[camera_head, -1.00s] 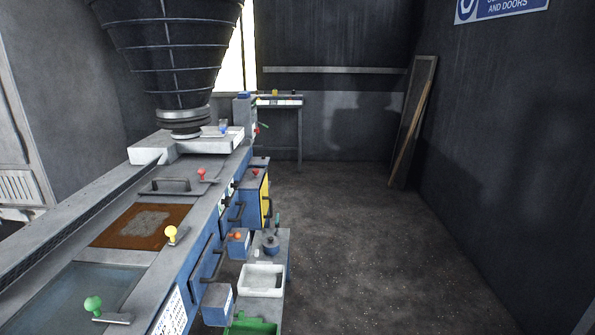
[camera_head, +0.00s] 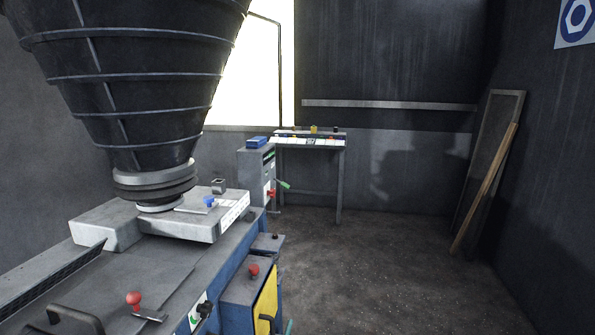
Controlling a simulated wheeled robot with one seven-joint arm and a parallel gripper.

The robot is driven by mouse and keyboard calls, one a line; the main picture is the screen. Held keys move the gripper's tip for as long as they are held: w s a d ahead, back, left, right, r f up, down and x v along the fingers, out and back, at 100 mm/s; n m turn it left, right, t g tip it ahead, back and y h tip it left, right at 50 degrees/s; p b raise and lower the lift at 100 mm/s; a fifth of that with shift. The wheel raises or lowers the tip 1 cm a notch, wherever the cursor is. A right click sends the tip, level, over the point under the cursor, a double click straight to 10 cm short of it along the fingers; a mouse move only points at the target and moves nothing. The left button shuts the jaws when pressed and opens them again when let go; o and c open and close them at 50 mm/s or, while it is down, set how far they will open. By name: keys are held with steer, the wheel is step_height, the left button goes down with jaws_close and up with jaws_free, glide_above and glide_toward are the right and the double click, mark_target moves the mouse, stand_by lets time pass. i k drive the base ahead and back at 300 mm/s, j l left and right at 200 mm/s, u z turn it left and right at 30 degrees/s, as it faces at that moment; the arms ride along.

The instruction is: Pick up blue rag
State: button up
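A small flat blue item (camera_head: 257,142) lies on top of a narrow grey cabinet (camera_head: 254,176) near the back wall. It may be the blue rag, but it is too small to tell for sure. My gripper is not in view.
The long screen machine (camera_head: 150,270) fills the left side, with a large black hopper (camera_head: 130,75) above it. A narrow table (camera_head: 310,140) stands beside the cabinet. Red-handled units and a yellow panel (camera_head: 266,300) jut out at lower centre. A wooden board (camera_head: 484,190) leans at right. The floor (camera_head: 385,270) is clear.

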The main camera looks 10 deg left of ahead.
mark_target(257, 143)
steer(key=i+l+u, duration=0.1)
steer(key=i+u, duration=0.25)
steer(key=i, duration=0.15)
steer(key=i+l+u, duration=0.3)
steer(key=i, duration=0.2)
steer(key=i+l+u, duration=0.35)
steer(key=i, duration=0.15)
steer(key=u, duration=1.3)
steer(key=l+z, duration=0.1)
steer(key=z, duration=1.15)
steer(key=i+l+z, duration=0.1)
steer(key=i+z, duration=0.35)
steer(key=i, duration=0.25)
steer(key=i+j+z, duration=0.2)
steer(key=i+z, duration=0.2)
steer(key=i, duration=0.25)
